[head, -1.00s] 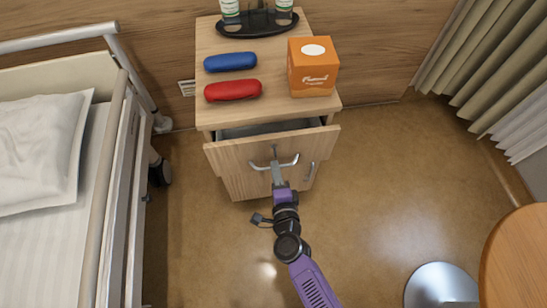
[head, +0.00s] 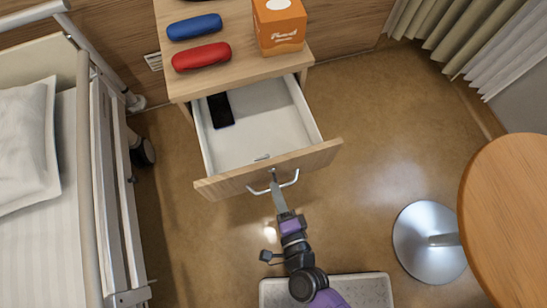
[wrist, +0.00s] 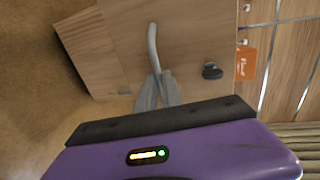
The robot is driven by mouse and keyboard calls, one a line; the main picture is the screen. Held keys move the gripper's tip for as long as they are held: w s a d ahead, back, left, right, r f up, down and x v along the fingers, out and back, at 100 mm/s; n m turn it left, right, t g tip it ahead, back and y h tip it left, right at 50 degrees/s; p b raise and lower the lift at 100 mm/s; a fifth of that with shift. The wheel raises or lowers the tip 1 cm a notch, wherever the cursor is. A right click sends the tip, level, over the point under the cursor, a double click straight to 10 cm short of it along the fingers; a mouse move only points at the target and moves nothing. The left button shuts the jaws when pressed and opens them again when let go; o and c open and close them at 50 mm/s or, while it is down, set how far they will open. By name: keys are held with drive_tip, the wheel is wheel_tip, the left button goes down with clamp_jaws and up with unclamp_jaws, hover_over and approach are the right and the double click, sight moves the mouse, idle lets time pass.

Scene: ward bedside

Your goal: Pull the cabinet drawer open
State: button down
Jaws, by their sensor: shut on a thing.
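The cabinet drawer (head: 252,135) stands well out from the wooden bedside cabinet (head: 237,77). My gripper (head: 274,184) is shut on the bar handle (head: 291,182) at the middle of the drawer front. In the wrist view, the fingers (wrist: 156,88) meet at one end of the visible handle stretch (wrist: 152,45); the rest of the handle is hidden behind them.
A blue case (head: 194,27), a red case (head: 201,56) and an orange box (head: 279,26) sit on the cabinet top. A bed (head: 88,180) is at the left. A round table (head: 515,220) with a metal foot (head: 425,240) is at the right. Floor beside the drawer is clear.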

drive_tip(key=shift+s, duration=0.15)
drive_tip(key=c, duration=1.5)
unclamp_jaws()
drive_tip(key=v, duration=0.7)
drive_tip(key=shift+s+d, duration=0.15)
drive_tip(key=shift+s, duration=0.2)
